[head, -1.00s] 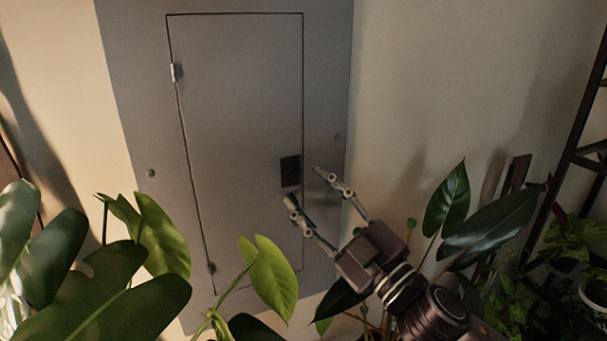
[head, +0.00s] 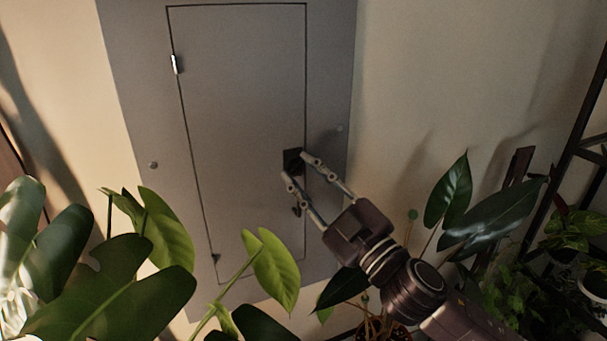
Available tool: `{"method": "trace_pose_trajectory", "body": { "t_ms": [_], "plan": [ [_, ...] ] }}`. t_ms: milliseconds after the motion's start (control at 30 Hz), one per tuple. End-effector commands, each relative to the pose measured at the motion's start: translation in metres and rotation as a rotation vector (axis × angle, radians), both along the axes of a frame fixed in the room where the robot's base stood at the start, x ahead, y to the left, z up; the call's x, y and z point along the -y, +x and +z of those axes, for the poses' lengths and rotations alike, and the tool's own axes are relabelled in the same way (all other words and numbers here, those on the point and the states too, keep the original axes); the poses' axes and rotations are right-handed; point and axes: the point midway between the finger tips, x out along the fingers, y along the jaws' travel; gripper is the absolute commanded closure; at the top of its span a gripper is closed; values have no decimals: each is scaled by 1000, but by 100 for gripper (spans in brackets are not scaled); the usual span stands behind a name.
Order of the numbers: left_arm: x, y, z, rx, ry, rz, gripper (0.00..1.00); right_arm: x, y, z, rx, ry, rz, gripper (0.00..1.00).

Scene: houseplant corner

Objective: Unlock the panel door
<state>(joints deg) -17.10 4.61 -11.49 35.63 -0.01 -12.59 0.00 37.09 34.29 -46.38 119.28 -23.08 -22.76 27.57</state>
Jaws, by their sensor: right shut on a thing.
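The grey panel door (head: 235,110) is closed flush in its grey frame on the wall, with a hinge (head: 174,64) on its left side. The small black latch (head: 290,158) is at the door's right edge, partly hidden by my fingers. My right gripper (head: 294,167) comes from the lower right, and its two fingertips are at the latch, one on each side of its lower part. The gripper is shut on the latch. My left gripper is not in view.
Large-leaved plants (head: 110,290) fill the lower left, and one leaf (head: 271,270) rises in front of the door's lower part. More dark leaves (head: 490,220) stand right of my arm, before a dark metal rack (head: 575,150). The wall right of the panel is bare.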

Motion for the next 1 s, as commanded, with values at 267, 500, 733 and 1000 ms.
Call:
{"method": "trace_pose_trajectory", "body": {
  "t_ms": [267,500,733,1000],
  "plan": [
    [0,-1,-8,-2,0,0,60,-1,-1,-2,-21,52,3,98],
    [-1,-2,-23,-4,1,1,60,-3,-2,-4,-80,198,5,98],
    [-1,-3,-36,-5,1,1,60,-4,-2,-4,-152,371,3,98],
    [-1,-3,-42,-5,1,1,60,-5,-3,-2,-221,539,3,98]
  ]
}}
